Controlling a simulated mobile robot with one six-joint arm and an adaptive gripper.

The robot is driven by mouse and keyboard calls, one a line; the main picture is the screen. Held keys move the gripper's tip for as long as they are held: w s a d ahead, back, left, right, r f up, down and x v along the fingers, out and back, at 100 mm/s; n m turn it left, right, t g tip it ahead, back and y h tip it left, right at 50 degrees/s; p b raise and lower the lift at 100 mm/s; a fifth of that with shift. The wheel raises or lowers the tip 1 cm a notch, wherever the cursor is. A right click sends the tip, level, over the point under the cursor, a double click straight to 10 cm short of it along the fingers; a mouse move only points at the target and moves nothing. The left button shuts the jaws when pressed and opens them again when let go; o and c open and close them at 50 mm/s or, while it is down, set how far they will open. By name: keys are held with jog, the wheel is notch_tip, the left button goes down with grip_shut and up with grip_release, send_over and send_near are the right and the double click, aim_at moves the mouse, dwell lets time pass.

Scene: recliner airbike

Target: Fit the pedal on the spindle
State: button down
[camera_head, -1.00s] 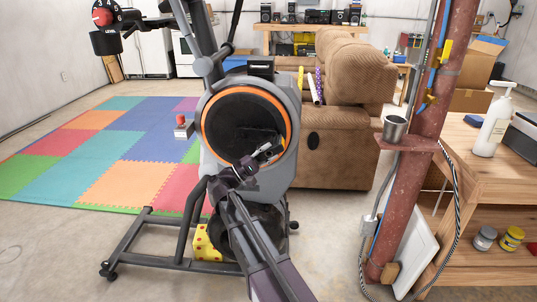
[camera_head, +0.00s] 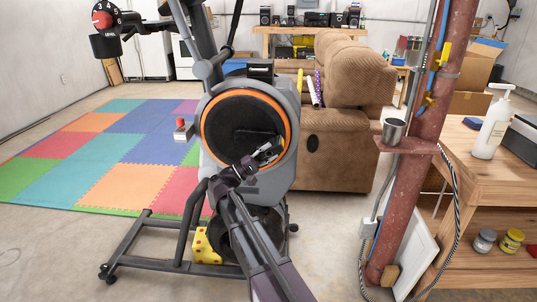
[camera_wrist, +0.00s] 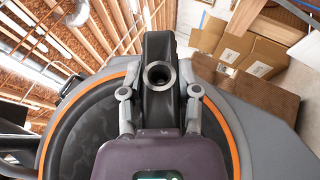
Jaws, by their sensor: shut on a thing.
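The exercise bike stands in the middle of the head view, with a round dark disc (camera_head: 234,124) rimmed in orange. My gripper (camera_head: 270,148) is in front of the disc's lower right part. In the wrist view my gripper (camera_wrist: 160,92) is shut on a black piece (camera_wrist: 156,50) that looks like the pedal. One finger lies along each side of it. The black piece has a round, metal-ringed bore facing the camera. I cannot make out the spindle, nor whether it is in the bore.
A brown recliner (camera_head: 340,148) stands right of the bike. A rusty red post (camera_head: 410,180) with a metal cup (camera_head: 393,131) is farther right, beside a wooden workbench (camera_head: 465,165). A coloured foam mat (camera_head: 135,187) covers the floor at left.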

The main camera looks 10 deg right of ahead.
jog(key=shift+w+d, duration=0.2)
jog(key=shift+w, duration=0.4)
jog(key=shift+w+d, duration=0.2)
jog(key=shift+w, duration=0.4)
jog(key=shift+c, duration=1.2)
grip_release()
jog(key=shift+s, duration=0.1)
jog(key=s+a, duration=0.4)
jog(key=s, duration=0.9)
jog(key=shift+s+a, duration=0.2)
jog(key=shift+s, duration=0.05)
dwell(0.5)
